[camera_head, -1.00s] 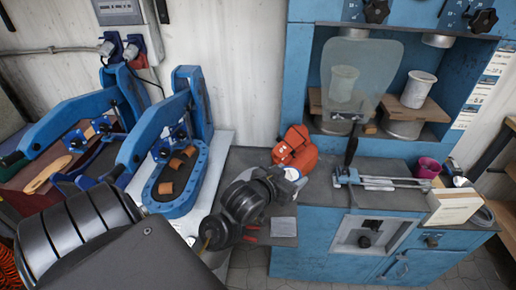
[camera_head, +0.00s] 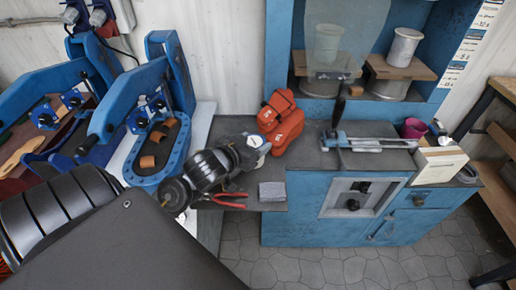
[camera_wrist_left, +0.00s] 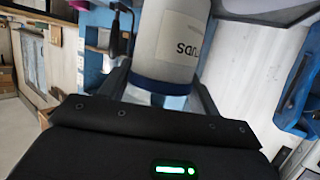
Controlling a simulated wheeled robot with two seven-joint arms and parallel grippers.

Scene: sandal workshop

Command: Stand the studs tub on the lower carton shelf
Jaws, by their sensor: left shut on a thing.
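The studs tub (camera_wrist_left: 172,45) is a white cylinder with a blue band and dark lettering, partly readable, in the left wrist view. My left gripper (camera_wrist_left: 160,92) is shut on it, with a dark finger on each side. In the head view the tub (camera_head: 257,143) shows as a small white piece at the end of my left gripper (camera_head: 244,150), in front of the bench's left part. My wrist hides most of it. A wooden shelf rack (camera_head: 488,125) stands at the right edge; I cannot tell whether it is the carton shelf. My right gripper is not in view.
A clamp tool (camera_head: 365,142), a magenta cup (camera_head: 413,128) and a white box (camera_head: 440,162) sit farther right. Blue presses (camera_head: 165,75) stand left. Paved floor (camera_head: 330,268) is clear in front.

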